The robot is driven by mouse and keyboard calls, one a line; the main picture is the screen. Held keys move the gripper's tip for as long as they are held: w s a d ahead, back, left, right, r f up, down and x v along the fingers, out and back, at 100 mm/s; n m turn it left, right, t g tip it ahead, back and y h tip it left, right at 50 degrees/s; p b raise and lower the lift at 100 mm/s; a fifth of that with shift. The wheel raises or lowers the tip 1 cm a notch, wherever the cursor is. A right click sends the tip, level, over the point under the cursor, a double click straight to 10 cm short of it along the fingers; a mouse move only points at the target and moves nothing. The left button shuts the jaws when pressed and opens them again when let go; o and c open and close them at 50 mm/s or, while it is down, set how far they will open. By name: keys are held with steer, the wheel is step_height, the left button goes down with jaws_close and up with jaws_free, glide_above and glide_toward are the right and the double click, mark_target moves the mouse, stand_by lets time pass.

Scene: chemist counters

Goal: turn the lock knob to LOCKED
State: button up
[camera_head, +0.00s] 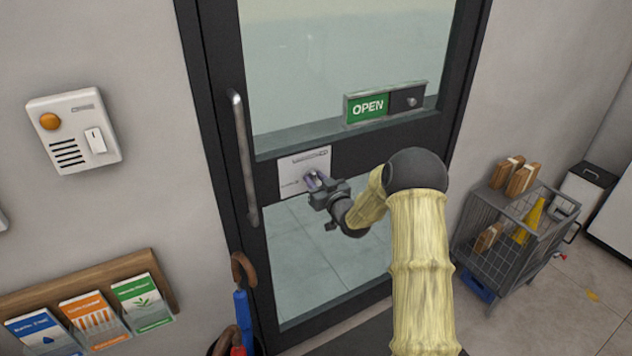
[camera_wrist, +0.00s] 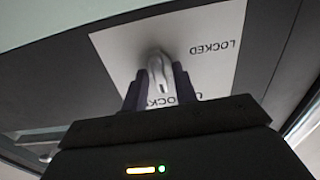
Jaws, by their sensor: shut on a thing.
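The white lock plate (camera_head: 303,161) is on the dark door's middle rail. In the wrist view the plate (camera_wrist: 112,46) shows upside-down LOCKED lettering on the right and partly hidden lettering behind my fingers. The grey lever-shaped lock knob (camera_wrist: 158,68) stands out from the plate, its long side running roughly up and down in that view, between the two lettered areas. I cannot tell which marking it points to. My gripper (camera_head: 314,182) is at the plate, shut on the knob; its dark fingers (camera_wrist: 159,88) are on either side of it.
A vertical door handle (camera_head: 242,160) is left of the plate. A green OPEN sign (camera_head: 368,107) is above right. A wire cart (camera_head: 505,235) stands right; umbrellas (camera_head: 243,305) stand lower left. A leaflet rack (camera_head: 90,280) and intercom (camera_head: 73,130) are on the left wall.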

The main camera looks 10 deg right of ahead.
steer(key=shift+f+n+b, duration=0.2)
steer(key=shift+n+b, duration=0.2)
steer(key=shift+b, duration=0.2)
steer(key=n+b, duration=0.2)
steer(key=b, duration=0.1)
steer(key=n+b, duration=0.2)
steer(key=b, duration=0.2)
steer(key=n+b, duration=0.3)
steer(key=b, duration=0.1)
steer(key=shift+s+a+f, duration=0.1)
steer(key=shift+a+f, duration=0.05)
steer(key=shift+f, duration=0.1)
steer(key=shift+n+b, duration=0.5)
steer(key=shift+b, duration=0.4)
jaws_close()
steer(key=shift+a+r+n+b, duration=0.1)
steer(key=shift+r+n+b, duration=0.05)
steer(key=shift+n+b, duration=4.95)
steer(key=shift+r+m+b, duration=0.1)
steer(key=shift+m+b, duration=0.4)
steer(key=shift+b, duration=0.1)
